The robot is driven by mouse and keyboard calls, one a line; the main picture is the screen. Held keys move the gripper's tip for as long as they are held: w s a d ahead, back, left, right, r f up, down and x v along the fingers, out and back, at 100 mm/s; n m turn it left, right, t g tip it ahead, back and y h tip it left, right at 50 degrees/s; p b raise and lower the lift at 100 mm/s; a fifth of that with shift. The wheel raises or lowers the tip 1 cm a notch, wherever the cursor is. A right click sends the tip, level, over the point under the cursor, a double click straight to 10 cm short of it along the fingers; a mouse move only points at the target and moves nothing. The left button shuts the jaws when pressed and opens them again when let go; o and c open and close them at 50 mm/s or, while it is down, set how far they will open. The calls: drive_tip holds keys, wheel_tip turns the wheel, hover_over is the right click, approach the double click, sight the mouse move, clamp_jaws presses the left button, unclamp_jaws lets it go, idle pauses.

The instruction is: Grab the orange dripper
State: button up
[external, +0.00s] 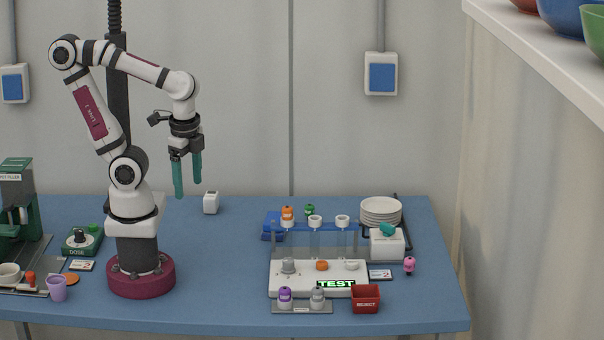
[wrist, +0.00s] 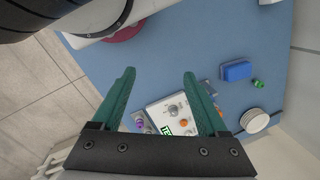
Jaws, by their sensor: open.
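The orange dripper (external: 287,212) shows in the external view at the back left of the clear tube rack, just above the rack's left white rim. I cannot tell whether it sits on that rim or stands behind it. My gripper (external: 188,188) is open and empty, high above the table and well left of the dripper. Its two teal fingers frame the wrist view, with bare table between the tips (wrist: 159,75).
A blue block (external: 271,226) and a green dripper (external: 309,210) are nearby. The white test station (external: 345,274) has an orange knob (external: 322,265). Purple (external: 285,296) and grey (external: 317,297) drippers stand in front. A red reject bin (external: 366,298) and plates (external: 381,208) are right. The table's middle is mostly clear.

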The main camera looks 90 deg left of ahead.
drive_tip(key=shift+c, duration=0.3)
wheel_tip(320, 180, up, 5)
drive_tip(key=n+h, duration=0.2)
drive_tip(key=n, duration=1.9)
hover_over(287, 207)
drive_tip(key=shift+n, duration=0.4)
wheel_tip(287, 207, down, 15)
drive_tip(key=shift+r, duration=0.15)
drive_tip(key=shift+f, duration=0.45)
clamp_jaws()
